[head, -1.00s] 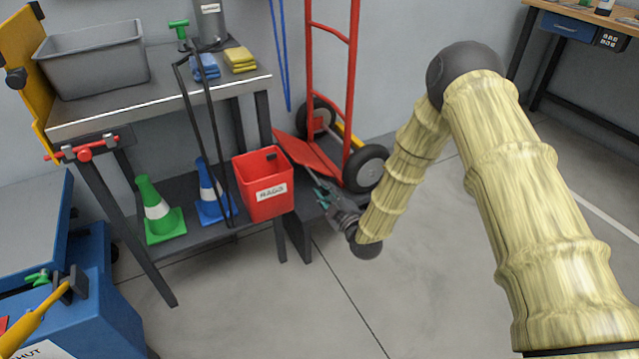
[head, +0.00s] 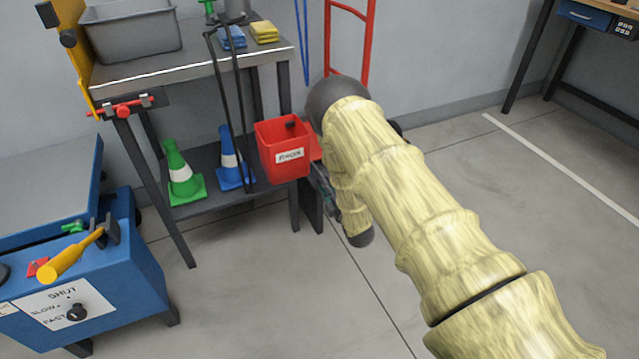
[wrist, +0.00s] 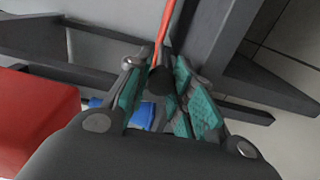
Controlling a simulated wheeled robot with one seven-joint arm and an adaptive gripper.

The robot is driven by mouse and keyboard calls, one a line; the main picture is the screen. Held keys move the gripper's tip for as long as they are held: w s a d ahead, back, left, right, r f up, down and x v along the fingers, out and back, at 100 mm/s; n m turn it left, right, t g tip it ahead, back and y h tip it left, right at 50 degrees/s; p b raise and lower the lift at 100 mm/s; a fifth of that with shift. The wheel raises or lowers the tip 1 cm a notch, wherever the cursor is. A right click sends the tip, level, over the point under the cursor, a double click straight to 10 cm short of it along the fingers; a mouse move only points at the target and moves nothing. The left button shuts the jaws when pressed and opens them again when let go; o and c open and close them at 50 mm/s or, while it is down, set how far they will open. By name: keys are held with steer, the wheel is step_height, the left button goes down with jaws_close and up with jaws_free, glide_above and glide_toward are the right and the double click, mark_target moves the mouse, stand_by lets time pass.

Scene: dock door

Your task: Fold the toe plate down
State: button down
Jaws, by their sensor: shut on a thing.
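The red hand truck (head: 370,45) stands against the wall, its lower part and wheels mostly hidden behind my arm. Only a small red piece of its toe plate (head: 316,148) shows in the head view, just right of the red bin; its angle cannot be read there. My gripper (head: 326,188) is low beside the bench leg, partly covered by my arm. In the wrist view the toe plate appears edge-on as a thin red strip (wrist: 165,28) running down to a dark end between the teal finger pads. My gripper (wrist: 160,92) is shut on it there.
The red bin (head: 283,150) hangs close to my gripper's left. The steel bench (head: 200,66) has green and blue cones (head: 182,175) on its lower shelf. A blue machine (head: 85,275) stands at left front. The floor to the right (head: 520,210) is clear.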

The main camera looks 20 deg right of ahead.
steer(key=shift+s+f, duration=0.15)
steer(key=shift+f, duration=0.2)
steer(key=c, duration=1.2)
jaws_free()
steer(key=shift+c, duration=0.2)
steer(key=s+d, duration=0.2)
steer(key=s, duration=0.9)
steer(key=shift+s, duration=0.3)
